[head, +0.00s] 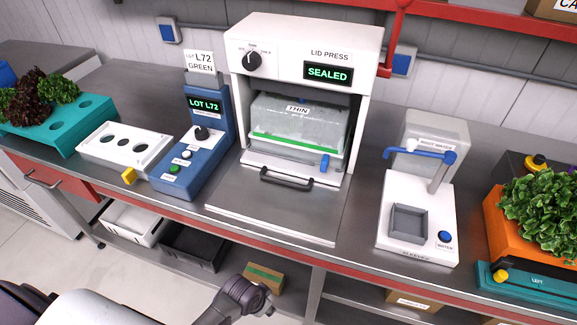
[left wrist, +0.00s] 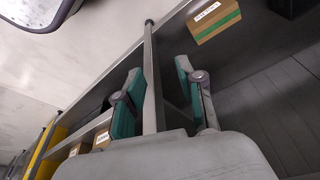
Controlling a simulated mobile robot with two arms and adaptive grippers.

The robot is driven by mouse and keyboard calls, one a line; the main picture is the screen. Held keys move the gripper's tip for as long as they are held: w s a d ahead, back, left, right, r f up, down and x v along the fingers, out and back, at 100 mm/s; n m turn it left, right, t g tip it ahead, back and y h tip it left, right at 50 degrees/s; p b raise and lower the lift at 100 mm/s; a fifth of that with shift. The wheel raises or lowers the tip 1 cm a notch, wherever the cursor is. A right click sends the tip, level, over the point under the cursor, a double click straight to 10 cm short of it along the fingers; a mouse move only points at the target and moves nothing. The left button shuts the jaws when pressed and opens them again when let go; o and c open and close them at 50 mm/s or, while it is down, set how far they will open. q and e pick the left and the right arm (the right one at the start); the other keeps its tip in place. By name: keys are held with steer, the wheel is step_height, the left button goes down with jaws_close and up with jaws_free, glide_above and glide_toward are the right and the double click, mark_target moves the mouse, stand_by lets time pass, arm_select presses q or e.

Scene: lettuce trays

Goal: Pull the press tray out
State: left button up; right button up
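The white lid press (head: 303,30) stands at the back centre of the bench, its screen reading SEALED. Its press tray (head: 262,166) is inside the opening, with a black handle (head: 286,179) at its front. A clear-lidded box (head: 298,122) marked THIN, with a green band, sits on the tray. A blue tab (head: 325,163) shows at its front right. In the left wrist view my left gripper (left wrist: 158,97) has two teal-padded fingers spread apart with nothing held; it points at the under-bench shelving, away from the handle. My right gripper is in neither view.
A flat metal plate (head: 278,212) lies clear before the press. The blue LOT L72 box (head: 194,160) is left of it, the white water station (head: 416,215) right. The bench's red front edge (head: 190,219) lies between my arm and the press.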

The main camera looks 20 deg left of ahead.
mark_target(289, 182)
arm_select(q)
steer(key=w+d+r+m+h+p, duration=0.1)
steer(key=w+d+r+m+p, duration=0.15)
steer(key=r, duration=1.15)
steer(key=w+d+r+m+p, duration=0.2)
steer(key=w+d+r+m, duration=0.15)
steer(key=r, duration=1.05)
steer(key=w+r+m, duration=0.1)
steer(key=w, duration=0.1)
steer(key=w+r+m, duration=0.2)
steer(key=w, duration=0.1)
steer(key=w+r+m, duration=0.1)
steer(key=w+r, duration=0.1)
steer(key=w, duration=0.1)
steer(key=shift+a+r+m, duration=0.2)
steer(key=shift+a+m, duration=0.1)
steer(key=shift+a, duration=0.1)
steer(key=w+a+r+m+y, duration=0.2)
steer(key=w+a+r+m, duration=0.1)
steer(key=w+a+r, duration=0.4)
steer(key=shift+g, duration=0.3)
steer(key=w+f, duration=0.1)
steer(key=f, duration=0.3)
steer(key=w+f+p, duration=0.1)
steer(key=f, duration=0.3)
steer(key=w+f, duration=0.1)
steer(key=f, duration=0.3)
steer(key=shift+w+d+f+p, duration=0.3)
steer(key=shift+p, duration=0.05)
jaws_close()
